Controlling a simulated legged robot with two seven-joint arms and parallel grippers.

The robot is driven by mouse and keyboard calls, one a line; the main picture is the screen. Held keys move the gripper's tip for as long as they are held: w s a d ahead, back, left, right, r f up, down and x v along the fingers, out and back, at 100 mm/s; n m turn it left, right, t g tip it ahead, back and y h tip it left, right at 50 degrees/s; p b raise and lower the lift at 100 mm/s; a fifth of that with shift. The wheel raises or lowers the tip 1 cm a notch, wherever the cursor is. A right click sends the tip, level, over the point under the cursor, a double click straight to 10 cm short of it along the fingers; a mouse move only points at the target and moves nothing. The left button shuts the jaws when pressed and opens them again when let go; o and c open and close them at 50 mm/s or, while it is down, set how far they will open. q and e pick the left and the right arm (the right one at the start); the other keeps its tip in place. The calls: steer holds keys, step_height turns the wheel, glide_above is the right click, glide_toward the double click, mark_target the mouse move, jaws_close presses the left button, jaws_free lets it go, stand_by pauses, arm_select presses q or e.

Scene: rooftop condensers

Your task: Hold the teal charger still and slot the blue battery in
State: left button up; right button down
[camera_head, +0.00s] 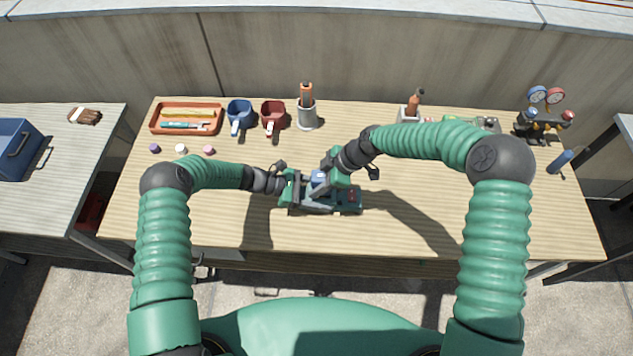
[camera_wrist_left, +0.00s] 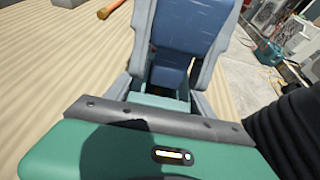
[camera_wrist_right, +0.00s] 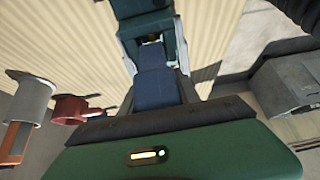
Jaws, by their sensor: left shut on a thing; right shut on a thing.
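The teal charger (camera_head: 349,199) lies on the table near its front middle. My left gripper (camera_head: 308,203) is shut on the charger from the left. The blue battery (camera_head: 319,178) is at the charger's left part, and my right gripper (camera_head: 323,180) is shut on it from above right. In the right wrist view the battery (camera_wrist_right: 156,88) sits between the fingers, with teal charger body (camera_wrist_right: 146,35) just beyond. In the left wrist view a blue block (camera_wrist_left: 190,25) shows between the grey fingers. My grippers hide the slot; I cannot tell how deep the battery sits.
Small caps (camera_head: 181,148) lie at left. A gauge set (camera_head: 541,120) stands at back right. The table's right front is clear.

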steer(key=shift+f, duration=0.2)
steer(key=shift+f, duration=0.4)
steer(key=shift+f, duration=0.15)
steer(key=shift+f, duration=0.1)
steer(key=c, duration=0.8)
jaws_free()
arm_select(q)
steer(key=shift+s, duration=0.15)
steer(key=shift+f, duration=0.1)
arm_select(e)
steer(key=v, duration=1.2)
steer(key=shift+f, duration=0.1)
